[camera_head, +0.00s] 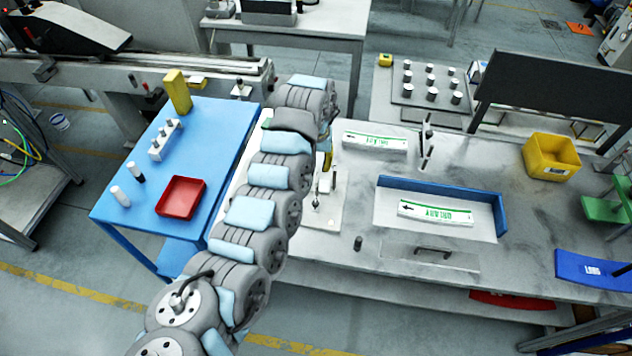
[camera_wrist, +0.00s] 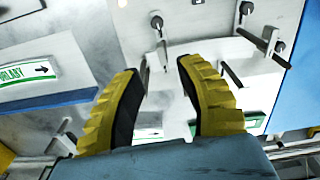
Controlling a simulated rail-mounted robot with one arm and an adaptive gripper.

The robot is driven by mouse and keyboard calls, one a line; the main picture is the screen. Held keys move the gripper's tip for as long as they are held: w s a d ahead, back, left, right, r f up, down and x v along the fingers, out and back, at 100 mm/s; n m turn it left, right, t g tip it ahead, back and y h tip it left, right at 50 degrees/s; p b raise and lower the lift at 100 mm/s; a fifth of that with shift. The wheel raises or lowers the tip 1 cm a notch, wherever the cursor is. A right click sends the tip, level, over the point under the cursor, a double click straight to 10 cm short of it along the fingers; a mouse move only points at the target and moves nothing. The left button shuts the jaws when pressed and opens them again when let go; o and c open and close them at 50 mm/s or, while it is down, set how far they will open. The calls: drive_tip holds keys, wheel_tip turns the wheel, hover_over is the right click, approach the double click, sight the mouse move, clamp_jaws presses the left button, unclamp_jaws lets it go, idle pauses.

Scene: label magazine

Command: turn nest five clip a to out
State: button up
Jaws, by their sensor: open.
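In the wrist view my gripper (camera_wrist: 160,66) is open, with a yellow, dark-lined finger on each side. A slim metal clip (camera_wrist: 162,54) shows between the fingertips; I cannot tell whether either finger touches it. It hangs by a black-capped post (camera_wrist: 157,22). A dark bar-like clip (camera_wrist: 264,47) lies to the right, beside another post. No nest number or clip letter is legible, so I cannot tell which is nest five clip a. In the head view my arm hides most of the gripper; the dark upright clips (camera_head: 427,146) stand to its right.
Printed label strips lie on the bench, one behind (camera_head: 375,141) and one in a blue-edged tray (camera_head: 503,216). A yellow bin (camera_head: 552,157) stands right. A blue side table (camera_head: 217,125) holds a red tray (camera_head: 181,197). A short dark post (camera_head: 358,243) stands near the front.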

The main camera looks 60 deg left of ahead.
sight(316, 182)
drive_tip(key=shift+f+p, duration=0.35)
drive_tip(key=shift+f, duration=4.1)
clamp_jaws()
